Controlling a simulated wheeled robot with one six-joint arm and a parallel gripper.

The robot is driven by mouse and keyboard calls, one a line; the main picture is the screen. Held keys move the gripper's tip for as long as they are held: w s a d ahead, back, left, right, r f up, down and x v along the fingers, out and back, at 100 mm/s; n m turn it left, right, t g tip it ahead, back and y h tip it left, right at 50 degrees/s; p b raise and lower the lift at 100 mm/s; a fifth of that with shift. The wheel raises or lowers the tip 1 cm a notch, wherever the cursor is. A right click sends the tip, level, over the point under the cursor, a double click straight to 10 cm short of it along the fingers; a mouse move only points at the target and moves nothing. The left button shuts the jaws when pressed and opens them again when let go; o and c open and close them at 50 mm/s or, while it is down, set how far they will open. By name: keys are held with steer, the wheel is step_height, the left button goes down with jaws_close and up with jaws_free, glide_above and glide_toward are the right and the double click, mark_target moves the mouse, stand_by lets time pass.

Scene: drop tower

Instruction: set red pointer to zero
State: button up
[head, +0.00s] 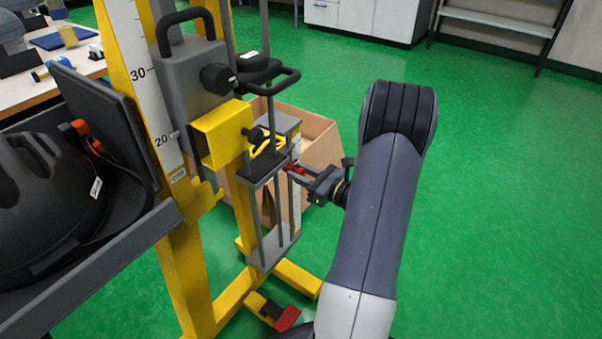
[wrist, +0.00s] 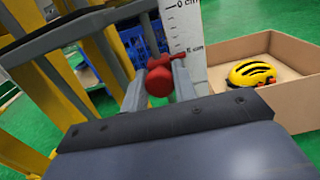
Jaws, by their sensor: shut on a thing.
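The red pointer (head: 294,168) sits on the lower frame of the drop tower, and its round red knob (wrist: 159,82) shows in the wrist view. A white scale (wrist: 187,35) stands just behind it, with "0 cm" near the top and a "cm" mark lower down. The pointer's thin tip lies close to that lower mark, below zero. My gripper (head: 307,176) reaches in from the right. In the wrist view its fingers (wrist: 159,88) are shut on the knob, one on each side.
The yellow drop tower (head: 190,260) has a grey carriage with black handles above my gripper. A cardboard box (wrist: 290,95) with a yellow helmet (wrist: 251,74) stands behind the tower. A black helmet (head: 45,195) rests on a tray at left. Green floor at right is clear.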

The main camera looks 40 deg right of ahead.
jaws_close()
steer(key=shift+r+p, duration=1.15)
steer(key=shift+r, duration=0.35)
steer(key=shift+f, duration=0.1)
steer(key=o, duration=1)
jaws_free()
steer(key=p+v, duration=0.2)
steer(key=v, duration=0.9)
steer(key=shift+w, duration=0.1)
